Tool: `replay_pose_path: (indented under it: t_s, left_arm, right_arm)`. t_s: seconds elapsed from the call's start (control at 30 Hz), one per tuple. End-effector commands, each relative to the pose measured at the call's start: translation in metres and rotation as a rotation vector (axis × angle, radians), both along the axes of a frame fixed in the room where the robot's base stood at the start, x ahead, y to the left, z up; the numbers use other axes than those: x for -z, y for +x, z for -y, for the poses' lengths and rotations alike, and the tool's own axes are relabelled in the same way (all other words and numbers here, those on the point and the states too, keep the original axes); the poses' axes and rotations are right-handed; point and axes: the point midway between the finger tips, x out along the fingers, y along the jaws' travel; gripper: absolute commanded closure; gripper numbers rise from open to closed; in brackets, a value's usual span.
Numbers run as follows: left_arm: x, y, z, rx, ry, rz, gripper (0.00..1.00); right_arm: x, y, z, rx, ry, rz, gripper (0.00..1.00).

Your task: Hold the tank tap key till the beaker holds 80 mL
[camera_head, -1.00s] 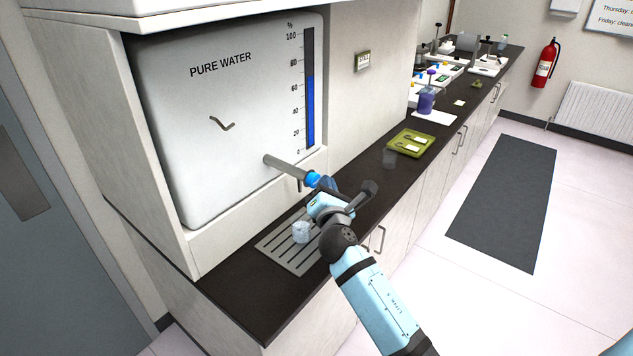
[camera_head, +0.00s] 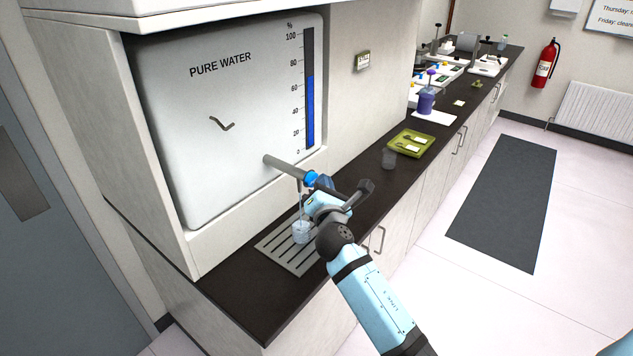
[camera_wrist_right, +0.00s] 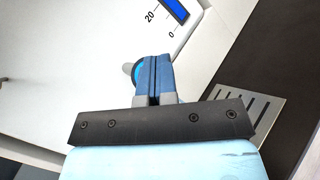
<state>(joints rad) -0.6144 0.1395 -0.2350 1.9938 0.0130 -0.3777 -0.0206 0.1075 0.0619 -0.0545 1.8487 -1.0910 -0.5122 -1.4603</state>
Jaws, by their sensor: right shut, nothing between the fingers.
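The PURE WATER tank (camera_head: 180,130) has a grey tap (camera_head: 285,167) with a blue key (camera_head: 312,178) at its outer end. My right gripper (camera_head: 322,184) is at the key, its fingers shut and empty. In the right wrist view, the shut fingertips (camera_wrist_right: 153,72) overlap the blue key (camera_wrist_right: 137,71); exact contact is hard to tell. A thin stream falls from the spout into the clear beaker (camera_head: 301,232), which stands upright on the slotted drip tray (camera_head: 283,257). Its water level is too small to read. My left gripper is out of view.
The tank gauge (camera_head: 311,110) shows blue to about 70 percent.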

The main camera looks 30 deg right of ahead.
Motion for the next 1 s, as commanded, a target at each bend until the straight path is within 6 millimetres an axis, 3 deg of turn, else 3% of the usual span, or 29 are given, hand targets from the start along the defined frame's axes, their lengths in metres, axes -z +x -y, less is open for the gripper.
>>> replay_pose_path:
  t_s: [1.0]
  left_arm:
    - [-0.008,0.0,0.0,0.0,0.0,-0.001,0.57]
  right_arm:
    - [0.0,-0.024,0.01,0.0,0.0,-0.002,1.0]
